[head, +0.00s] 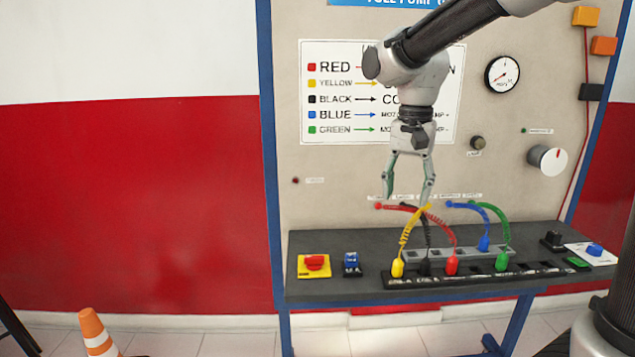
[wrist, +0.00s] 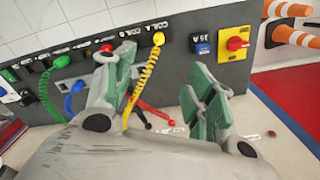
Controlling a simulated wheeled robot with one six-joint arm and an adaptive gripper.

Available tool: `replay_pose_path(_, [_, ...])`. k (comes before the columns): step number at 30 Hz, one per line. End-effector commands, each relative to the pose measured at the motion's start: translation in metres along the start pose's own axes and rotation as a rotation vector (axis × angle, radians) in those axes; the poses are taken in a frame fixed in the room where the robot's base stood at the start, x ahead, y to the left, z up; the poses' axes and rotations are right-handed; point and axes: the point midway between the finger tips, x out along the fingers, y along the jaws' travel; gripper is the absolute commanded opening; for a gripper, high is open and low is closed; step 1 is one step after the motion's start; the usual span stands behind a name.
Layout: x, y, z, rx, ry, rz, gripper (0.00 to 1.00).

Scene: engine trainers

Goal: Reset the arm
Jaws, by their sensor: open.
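My gripper (head: 408,196) hangs fingers-down in front of the trainer panel, above the back of the grey shelf. Its fingers are spread, with nothing held between them. In the wrist view my gripper (wrist: 160,105) also shows two green-padded fingers wide apart. Just below and beside the fingertips are the coiled yellow lead (head: 407,240), the red lead (head: 440,225) and the black lead. The blue lead (head: 482,225) and green lead (head: 503,232) stand to the right. The lower plugs sit in the shelf's socket strip. Whether the fingers touch any lead cannot be told.
The shelf (head: 340,288) carries a red knob on a yellow base (head: 314,264) and a blue switch (head: 352,264) at left. The panel has a colour chart (head: 330,135), a gauge (head: 502,74) and a white dial (head: 547,160). A traffic cone (head: 97,333) stands at lower left.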

Motion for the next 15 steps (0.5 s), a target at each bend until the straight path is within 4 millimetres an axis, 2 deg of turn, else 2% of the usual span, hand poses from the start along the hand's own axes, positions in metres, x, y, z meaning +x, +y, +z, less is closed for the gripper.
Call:
replay_pose_path(1, [0.01, 0.005, 0.005, -0.088, -0.007, 0.008, 0.55])
replay_pose_path(5, [0.017, 0.036, 0.021, -0.333, 0.012, -0.01, 0.55])
replay_pose_path(9, [0.018, 0.087, 0.039, -0.53, 0.069, -0.041, 0.55])
replay_pose_path(15, [0.021, 0.165, 0.073, -0.644, 0.195, -0.068, 0.55])
